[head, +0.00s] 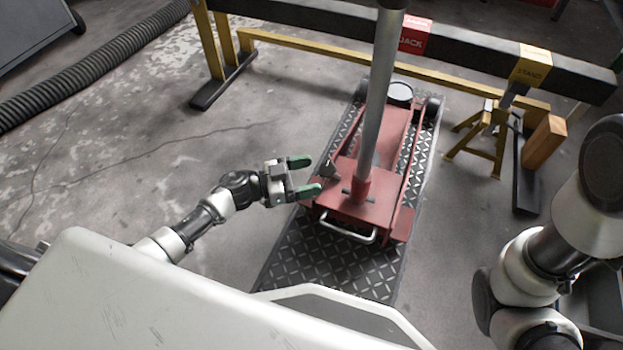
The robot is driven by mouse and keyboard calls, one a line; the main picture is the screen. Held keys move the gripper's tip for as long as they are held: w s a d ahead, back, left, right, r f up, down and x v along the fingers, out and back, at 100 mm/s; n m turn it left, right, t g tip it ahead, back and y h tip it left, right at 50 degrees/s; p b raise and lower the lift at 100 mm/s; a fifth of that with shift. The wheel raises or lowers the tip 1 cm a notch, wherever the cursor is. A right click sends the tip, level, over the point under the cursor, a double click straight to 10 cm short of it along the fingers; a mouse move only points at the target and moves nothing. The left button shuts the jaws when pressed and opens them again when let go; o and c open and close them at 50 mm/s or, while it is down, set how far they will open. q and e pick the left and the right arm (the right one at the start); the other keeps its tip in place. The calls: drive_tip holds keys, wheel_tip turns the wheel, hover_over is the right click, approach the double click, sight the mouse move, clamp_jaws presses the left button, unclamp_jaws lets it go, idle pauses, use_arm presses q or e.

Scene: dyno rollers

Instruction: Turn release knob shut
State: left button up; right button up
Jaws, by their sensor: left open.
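A red floor jack (384,209) stands on a dark diamond-plate mat, with a long grey handle (379,90) rising from its red socket. A small dark part (329,170) at the left edge of the jack looks like the release knob; its turn position is too small to tell. My left gripper (306,175) comes in from the left with its green-tipped fingers apart. The fingers point at the dark part, just left of it, with nothing between them. Whether they touch the jack I cannot tell. My right arm shows at the right; its gripper is out of view.
A dark beam on yellow supports (231,45) crosses behind the jack. A yellow jack stand (484,142) and a wooden block (543,141) are at the right. A black corrugated hose (85,70) lies at the upper left.

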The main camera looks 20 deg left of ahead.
use_arm(q)
drive_tip(key=shift+w+d, duration=0.35)
drive_tip(key=shift+d, duration=0.2)
